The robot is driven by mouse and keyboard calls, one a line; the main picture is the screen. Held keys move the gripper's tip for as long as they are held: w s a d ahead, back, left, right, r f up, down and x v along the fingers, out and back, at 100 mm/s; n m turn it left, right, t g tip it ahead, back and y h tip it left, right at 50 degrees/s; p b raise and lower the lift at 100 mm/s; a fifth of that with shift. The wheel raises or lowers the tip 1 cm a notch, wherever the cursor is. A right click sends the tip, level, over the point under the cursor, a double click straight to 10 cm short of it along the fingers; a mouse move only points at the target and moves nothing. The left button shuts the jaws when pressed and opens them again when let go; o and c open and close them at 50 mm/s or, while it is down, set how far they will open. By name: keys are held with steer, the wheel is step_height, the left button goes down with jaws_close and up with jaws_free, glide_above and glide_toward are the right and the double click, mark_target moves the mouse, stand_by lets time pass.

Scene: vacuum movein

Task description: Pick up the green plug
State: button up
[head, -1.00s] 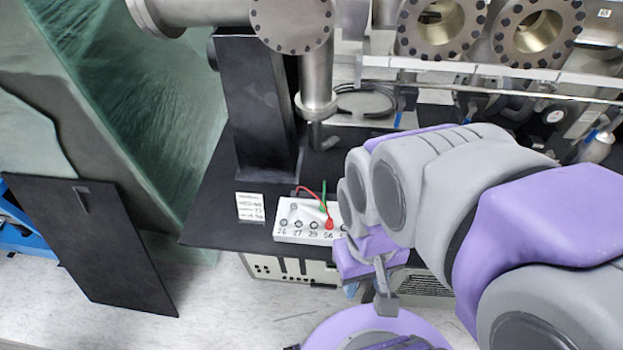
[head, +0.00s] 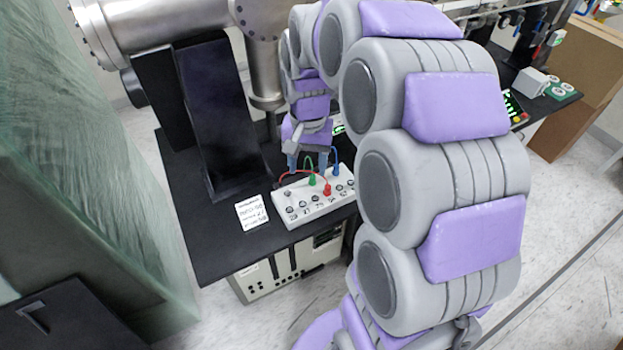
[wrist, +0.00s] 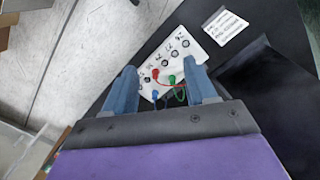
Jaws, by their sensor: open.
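The green plug (head: 312,180) stands in the white numbered socket box (head: 290,214) near the front edge of the black table. A red plug (head: 327,189) sits beside it and a blue plug (head: 336,171) is farther right. In the wrist view the green plug (wrist: 172,79) shows between the red plug (wrist: 155,73) and the blue plug (wrist: 154,95). My gripper (head: 308,168) is over the back side of the box. In the wrist view my gripper (wrist: 166,80) is open, its two blue fingers apart with the green plug in the gap. I see no finger touching it.
A white label card (head: 251,212) lies left of the box. A black slanted post (head: 222,115) and metal pipes stand behind it. A green wrapped panel (head: 95,170) is at the left. The table's front edge (head: 275,253) is close to the box.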

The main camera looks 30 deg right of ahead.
steer(key=w+d+f+m, duration=0.2)
steer(key=w+d+f, duration=0.15)
steer(key=w, duration=0.35)
steer(key=m+b, duration=0.3)
glide_above(312, 176)
steer(key=a, duration=0.1)
steer(key=shift+t, duration=0.3)
step_height(312, 176, down, 15)
steer(key=shift+a+f, duration=0.1)
steer(key=shift+a, duration=0.05)
steer(key=d+f, duration=0.2)
steer(key=shift+d+f, duration=0.15)
steer(key=shift+f, duration=0.2)
steer(key=f, duration=0.1)
steer(key=f+b, duration=0.1)
steer(key=f, duration=0.1)
steer(key=shift+a+f, duration=0.15)
steer(key=shift+a, duration=0.65)
steer(key=shift+d+f, duration=0.1)
steer(key=shift+d, duration=0.6)
steer(key=c, duration=0.6)
steer(key=shift+a, duration=0.4)
jaws_close()
steer(key=shift+d, duration=0.1)
